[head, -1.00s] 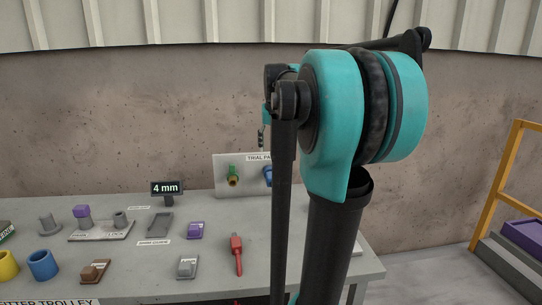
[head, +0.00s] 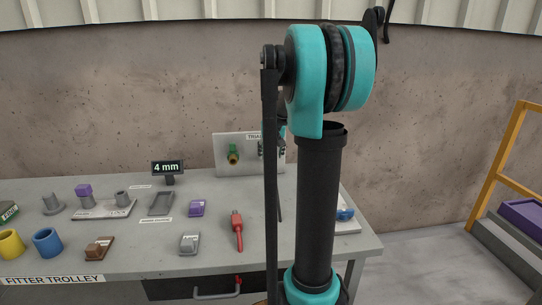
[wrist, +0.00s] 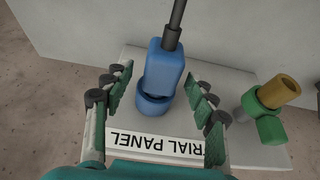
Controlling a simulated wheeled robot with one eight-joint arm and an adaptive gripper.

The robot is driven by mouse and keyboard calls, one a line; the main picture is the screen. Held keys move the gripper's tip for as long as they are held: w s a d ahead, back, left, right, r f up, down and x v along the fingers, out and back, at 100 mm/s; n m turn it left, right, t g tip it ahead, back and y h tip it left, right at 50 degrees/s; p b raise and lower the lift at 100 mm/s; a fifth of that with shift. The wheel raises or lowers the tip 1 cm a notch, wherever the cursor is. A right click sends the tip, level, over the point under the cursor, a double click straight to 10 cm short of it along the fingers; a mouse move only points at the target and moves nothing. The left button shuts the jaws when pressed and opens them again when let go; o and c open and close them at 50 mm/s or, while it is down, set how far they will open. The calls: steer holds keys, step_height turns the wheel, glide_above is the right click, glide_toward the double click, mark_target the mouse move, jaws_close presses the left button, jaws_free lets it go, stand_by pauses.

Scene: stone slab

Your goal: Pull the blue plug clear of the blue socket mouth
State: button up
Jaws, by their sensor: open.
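The blue plug (wrist: 163,68) is a block with a dark cable running up from it in the wrist view. Its lower end meets the round blue socket (wrist: 152,104) on the trial panel (wrist: 237,79), and I see no clear gap between them. My gripper (wrist: 157,91) is open, with one green finger on each side of the plug and socket. Space shows between the fingers and the plug. In the head view my arm hides the plug and socket; only part of the trial panel (head: 222,140) shows.
A green fitting with a brass end (wrist: 264,115) sits beside the blue socket. On the bench (head: 130,255) are a red tool (head: 237,230), grey blocks, purple pieces, a 4 mm display (head: 168,168), and yellow and blue (head: 47,242) rings. A blue item (head: 345,213) lies right of my arm.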

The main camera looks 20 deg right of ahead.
steer(key=shift+w+f, duration=0.2)
steer(key=shift+f, duration=0.3)
jaws_close()
